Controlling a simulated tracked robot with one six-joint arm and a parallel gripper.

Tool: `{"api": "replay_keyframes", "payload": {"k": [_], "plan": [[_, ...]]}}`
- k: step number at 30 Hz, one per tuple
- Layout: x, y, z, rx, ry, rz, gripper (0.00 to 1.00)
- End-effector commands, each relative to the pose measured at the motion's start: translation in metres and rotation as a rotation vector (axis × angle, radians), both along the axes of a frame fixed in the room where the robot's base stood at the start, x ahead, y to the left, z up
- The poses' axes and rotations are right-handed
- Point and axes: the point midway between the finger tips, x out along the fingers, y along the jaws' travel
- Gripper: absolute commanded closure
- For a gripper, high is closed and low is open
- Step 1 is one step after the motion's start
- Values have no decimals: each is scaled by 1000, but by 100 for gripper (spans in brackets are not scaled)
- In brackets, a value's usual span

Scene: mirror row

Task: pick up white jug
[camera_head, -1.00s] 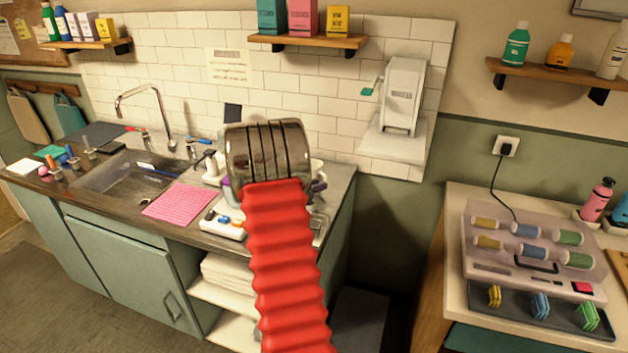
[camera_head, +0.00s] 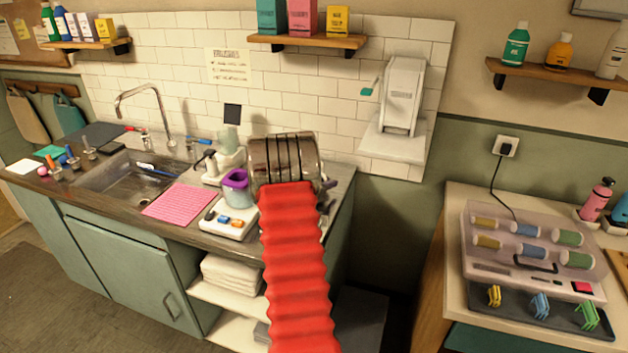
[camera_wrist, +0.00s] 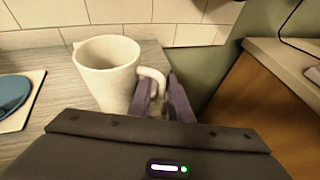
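The white jug (camera_wrist: 107,78) stands upright on the grey counter in the wrist view, with its open mouth up and its handle on the right. My gripper (camera_wrist: 160,88) is at the handle. Its two dark purple fingers stand apart, one on each side of the handle's lower part. A gap shows between the right finger and the handle; I cannot tell whether the left finger touches the jug. In the head view my red arm and its metal end cover the jug and most of the gripper.
A blue item on a white tray (camera_wrist: 40,82) lies left of the jug. In the head view a purple-rimmed container (camera_head: 236,188) and a white tray with small items (camera_head: 228,231) are left of my arm. The counter ends just right of the jug.

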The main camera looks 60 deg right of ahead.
Motion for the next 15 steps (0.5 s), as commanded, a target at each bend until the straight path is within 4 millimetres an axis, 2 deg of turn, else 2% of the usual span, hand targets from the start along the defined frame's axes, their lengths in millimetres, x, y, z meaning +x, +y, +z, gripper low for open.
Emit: {"api": "replay_keyframes", "payload": {"k": [6, 15], "plan": [[-3, -21, -9, 0, 0, -1, 82], [-3, -22, -10, 0, 0, 1, 82]]}}
